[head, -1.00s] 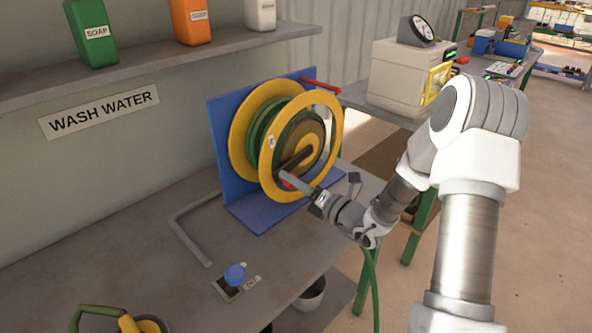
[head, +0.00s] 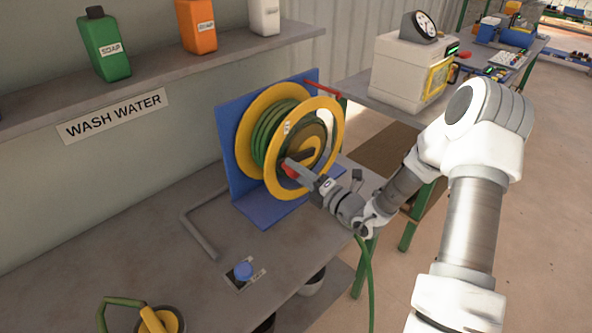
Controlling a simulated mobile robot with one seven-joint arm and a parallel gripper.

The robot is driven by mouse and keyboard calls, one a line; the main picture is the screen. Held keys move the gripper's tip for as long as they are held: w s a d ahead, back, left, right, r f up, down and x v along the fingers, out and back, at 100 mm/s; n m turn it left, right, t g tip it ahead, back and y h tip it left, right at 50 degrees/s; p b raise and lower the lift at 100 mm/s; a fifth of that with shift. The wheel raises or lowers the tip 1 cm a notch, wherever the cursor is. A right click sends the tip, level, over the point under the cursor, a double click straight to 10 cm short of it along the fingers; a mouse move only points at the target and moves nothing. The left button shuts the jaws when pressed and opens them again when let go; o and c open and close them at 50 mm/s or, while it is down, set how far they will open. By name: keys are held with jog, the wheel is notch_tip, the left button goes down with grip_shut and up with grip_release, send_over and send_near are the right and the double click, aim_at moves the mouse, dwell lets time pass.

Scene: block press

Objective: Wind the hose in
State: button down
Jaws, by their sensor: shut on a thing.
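The hose reel has two yellow flanges (head: 334,120) and stands on a blue bracket (head: 228,150) on the bench. Green hose (head: 262,132) lies wound between the flanges. A length of green hose (head: 367,275) hangs down past the bench's front edge; its lower end is out of view. A dark crank arm with a red handle (head: 289,173) sits on the reel's near face. My gripper (head: 295,171) is shut on the handle, its fingers partly hiding it.
A bent grey pipe (head: 199,235) and a blue knob on a plate (head: 243,270) are on the bench. A yellow and green item (head: 156,320) is at the front left. Bottles stand on the shelf above. A white machine (head: 400,75) is behind right.

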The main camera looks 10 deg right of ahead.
jog(key=shift+c, duration=2)
grip_release()
jog(key=v, duration=1.7)
jog(key=shift+s, duration=0.25)
jog(key=shift+f, duration=0.1)
